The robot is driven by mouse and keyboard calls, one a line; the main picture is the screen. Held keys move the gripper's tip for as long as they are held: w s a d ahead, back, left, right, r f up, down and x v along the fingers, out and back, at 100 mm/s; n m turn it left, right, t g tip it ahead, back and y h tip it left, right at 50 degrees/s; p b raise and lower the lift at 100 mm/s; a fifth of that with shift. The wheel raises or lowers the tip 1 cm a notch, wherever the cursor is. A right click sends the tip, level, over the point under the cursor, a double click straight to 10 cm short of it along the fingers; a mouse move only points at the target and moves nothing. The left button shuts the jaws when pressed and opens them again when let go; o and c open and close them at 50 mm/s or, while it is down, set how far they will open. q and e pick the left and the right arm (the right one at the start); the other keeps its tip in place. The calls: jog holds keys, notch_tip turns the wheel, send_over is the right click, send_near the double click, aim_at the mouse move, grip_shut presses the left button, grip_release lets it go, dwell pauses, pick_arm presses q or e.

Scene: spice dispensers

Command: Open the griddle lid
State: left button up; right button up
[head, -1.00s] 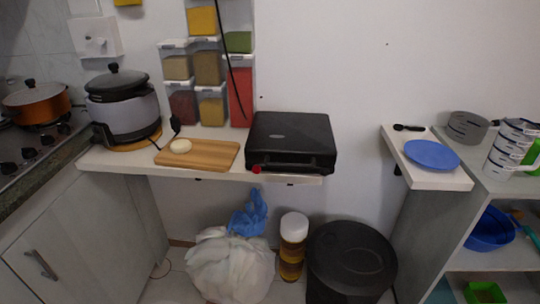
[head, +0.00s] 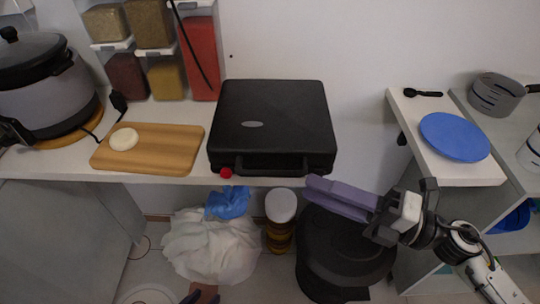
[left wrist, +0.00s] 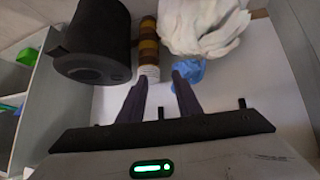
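The black griddle (head: 270,115) sits on the white shelf, its lid down flat. Its front handle (head: 270,168) is a dark bar at the front edge, with a red knob (head: 226,173) at its left. My right gripper (head: 312,190) points left, in front of and below the griddle's right front corner, apart from it. Its purple fingers look close together; any gap is unclear. My left gripper (head: 201,297) barely shows at the bottom edge. In the left wrist view its two fingers (left wrist: 158,85) are spread with nothing between them, pointing toward the floor items.
A cutting board (head: 160,155) with a white round piece (head: 124,139) and a cooker (head: 40,90) stand left of the griddle. Right is a shelf with a blue plate (head: 455,137). Below are a white bag (head: 205,240), a jar (head: 280,220) and a black bin (head: 345,260).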

aim_at(270, 171)
jog(key=p+x, duration=0.2)
jog(key=x, duration=0.8)
jog(key=shift+s, duration=0.15)
jog(key=shift+c, duration=0.5)
grip_shut()
